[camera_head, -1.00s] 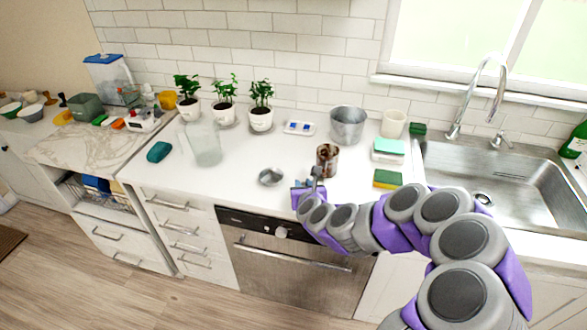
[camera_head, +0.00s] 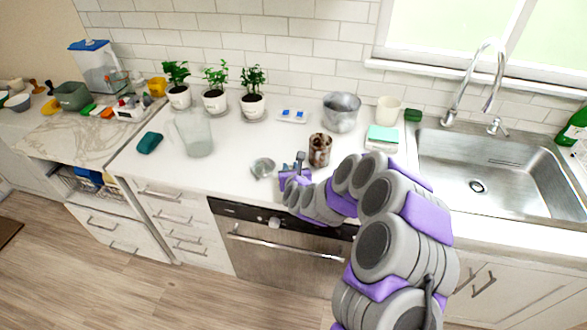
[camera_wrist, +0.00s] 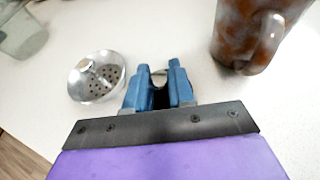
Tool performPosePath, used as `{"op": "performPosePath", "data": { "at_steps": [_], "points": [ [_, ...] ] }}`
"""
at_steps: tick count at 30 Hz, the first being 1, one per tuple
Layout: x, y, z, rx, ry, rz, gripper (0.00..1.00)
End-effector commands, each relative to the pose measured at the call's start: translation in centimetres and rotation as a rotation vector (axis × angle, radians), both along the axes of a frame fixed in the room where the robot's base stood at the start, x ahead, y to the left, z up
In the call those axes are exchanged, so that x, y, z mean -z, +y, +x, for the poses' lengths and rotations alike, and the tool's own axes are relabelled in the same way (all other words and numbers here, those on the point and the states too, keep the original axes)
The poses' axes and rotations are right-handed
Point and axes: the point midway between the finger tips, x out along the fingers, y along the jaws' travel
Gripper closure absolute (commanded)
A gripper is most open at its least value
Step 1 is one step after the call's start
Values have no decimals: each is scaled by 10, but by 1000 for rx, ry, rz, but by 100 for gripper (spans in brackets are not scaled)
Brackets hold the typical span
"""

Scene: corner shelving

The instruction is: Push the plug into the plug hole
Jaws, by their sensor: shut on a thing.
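A round metal strainer plug (camera_head: 263,168) with a small knob lies on the white counter near its front edge. In the wrist view the plug (camera_wrist: 97,77) is left of the blue fingers, apart from them. My gripper (camera_head: 298,168) is low over the counter, just right of the plug. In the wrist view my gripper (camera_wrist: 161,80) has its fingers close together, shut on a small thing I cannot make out. The plug hole (camera_head: 477,186) is a dark round drain in the bottom of the steel sink (camera_head: 510,170), far to the right of my gripper.
A brown mug (camera_head: 320,150) stands close right of my gripper. A metal pot (camera_head: 341,112), a white cup (camera_head: 390,110) and a teal-topped sponge (camera_head: 383,135) stand behind. A glass jug (camera_head: 194,135) is further left. The faucet (camera_head: 488,80) arches over the sink.

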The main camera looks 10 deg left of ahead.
Motion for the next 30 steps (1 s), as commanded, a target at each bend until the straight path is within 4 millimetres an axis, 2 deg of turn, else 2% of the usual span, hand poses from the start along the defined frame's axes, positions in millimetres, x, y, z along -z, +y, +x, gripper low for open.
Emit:
{"op": "performPosePath", "data": {
  "at_steps": [7,8,15,24,30],
  "points": [
    [1,0,0,0,-1,0,100],
    [1,0,0,0,-1,-1,74],
    [0,-3,1,1,0,2,52],
    [-1,-1,0,1,0,0,52],
    [-7,-6,-16,0,2,-1,52]
  ]
}}
